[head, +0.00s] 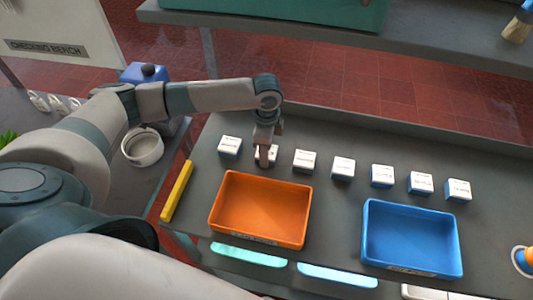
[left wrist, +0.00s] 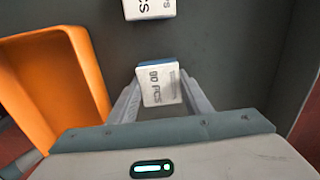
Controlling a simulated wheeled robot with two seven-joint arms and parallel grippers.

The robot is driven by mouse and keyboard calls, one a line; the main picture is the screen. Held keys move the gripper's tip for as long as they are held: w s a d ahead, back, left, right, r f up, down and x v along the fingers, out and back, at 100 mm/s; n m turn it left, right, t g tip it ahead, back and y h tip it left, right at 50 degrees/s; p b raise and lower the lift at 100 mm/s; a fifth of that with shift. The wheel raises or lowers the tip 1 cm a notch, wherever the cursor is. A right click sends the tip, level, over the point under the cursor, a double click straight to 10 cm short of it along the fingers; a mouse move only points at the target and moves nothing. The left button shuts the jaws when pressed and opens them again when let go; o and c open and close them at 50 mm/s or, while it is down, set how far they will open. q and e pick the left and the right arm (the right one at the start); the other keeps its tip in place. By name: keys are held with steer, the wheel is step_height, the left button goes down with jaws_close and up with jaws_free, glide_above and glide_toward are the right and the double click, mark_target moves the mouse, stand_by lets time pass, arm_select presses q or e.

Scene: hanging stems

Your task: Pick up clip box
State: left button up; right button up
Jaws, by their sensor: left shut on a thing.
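Several small white boxes with blue sides stand in a row along the bench in the head view. My left gripper (head: 265,160) reaches down onto the second box from the left and hides most of that box. In the left wrist view the gripper (left wrist: 161,92) has its two fingers on either side of this box (left wrist: 160,84), shut on it. Its white top carries the print "90 PCS". It appears to be at bench level; I cannot tell whether it is lifted. My right gripper is not in view.
A neighbouring white box (head: 230,147) stands to the left and another (head: 304,161) to the right. An orange tray (head: 222,213) lies just in front, and a blue tray (head: 371,236) to its right. A yellow bar (head: 177,190) lies at the bench's left edge.

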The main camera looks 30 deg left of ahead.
arm_select(q)
steer(key=shift+r+b, duration=0.55)
steer(key=shift+r, duration=0.2)
step_height(320, 180, up, 2)
steer(key=shift+w+d+r+b, duration=0.1)
steer(key=shift+r+b, duration=0.15)
steer(key=shift+b, duration=0.45)
steer(key=d+r+b, duration=0.3)
steer(key=d+r, duration=0.4)
steer(key=d, duration=0.4)
steer(key=shift+d+b, duration=0.25)
steer(key=shift+b, duration=0.1)
